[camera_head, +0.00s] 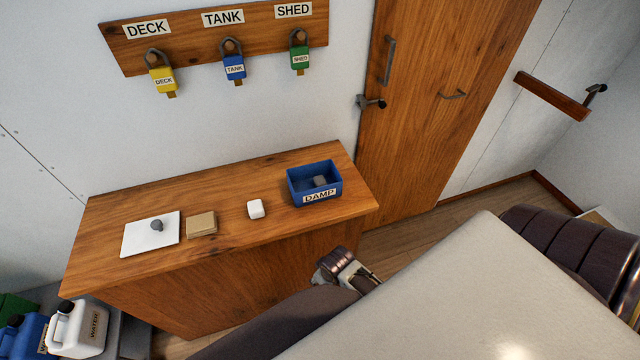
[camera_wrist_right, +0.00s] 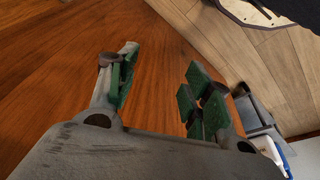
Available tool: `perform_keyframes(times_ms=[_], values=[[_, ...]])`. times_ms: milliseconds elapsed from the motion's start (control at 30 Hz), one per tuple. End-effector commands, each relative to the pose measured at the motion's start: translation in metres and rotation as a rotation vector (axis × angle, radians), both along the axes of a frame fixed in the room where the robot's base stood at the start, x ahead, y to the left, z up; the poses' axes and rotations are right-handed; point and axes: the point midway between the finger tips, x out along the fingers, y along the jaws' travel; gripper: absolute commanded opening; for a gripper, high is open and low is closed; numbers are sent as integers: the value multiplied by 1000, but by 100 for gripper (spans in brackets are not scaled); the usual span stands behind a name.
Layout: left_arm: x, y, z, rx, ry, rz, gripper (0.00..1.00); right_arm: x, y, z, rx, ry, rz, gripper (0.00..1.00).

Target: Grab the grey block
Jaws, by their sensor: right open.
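A small grey block (camera_head: 320,181) lies inside a blue open bin (camera_head: 301,192) marked DAMP, at the right end of the wooden counter. Another small grey piece (camera_head: 157,225) rests on a white sheet (camera_head: 139,241) at the counter's left. My right gripper (camera_wrist_right: 160,85) is open and empty in the right wrist view, its green-padded fingers apart before a wood surface. In the head view a dark arm of mine ends below the counter's right front; no fingers can be made out there. My left gripper's fingers are not seen.
A tan block (camera_head: 202,224) and a white block (camera_head: 256,209) stand between sheet and bin. Yellow, blue and green padlocks hang on a wall board (camera_head: 215,35). A white WATER jug (camera_head: 78,328) stands at lower left. A wooden door (camera_head: 425,110) is right of the counter (camera_head: 230,238).

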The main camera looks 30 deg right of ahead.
Motion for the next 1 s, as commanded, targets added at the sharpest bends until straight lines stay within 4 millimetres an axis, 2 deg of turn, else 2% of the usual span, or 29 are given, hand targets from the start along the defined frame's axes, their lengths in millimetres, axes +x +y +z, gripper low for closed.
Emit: perform_keyframes(times_ms=[33, 200, 400, 767, 900, 1000], values=[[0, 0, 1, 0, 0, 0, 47, 2, 0, 15, 1, -8, -1, 50], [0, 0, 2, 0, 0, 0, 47, 4, 0, 62, 2, -22, -3, 50], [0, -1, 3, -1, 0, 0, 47, 2, -1, 109, 2, -35, -5, 50], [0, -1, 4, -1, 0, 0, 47, 2, -3, 163, -8, -76, 2, 50], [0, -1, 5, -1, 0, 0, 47, 13, -6, 187, -32, -135, 18, 50], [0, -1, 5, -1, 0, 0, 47, 33, -8, 206, -66, -217, 44, 50]])
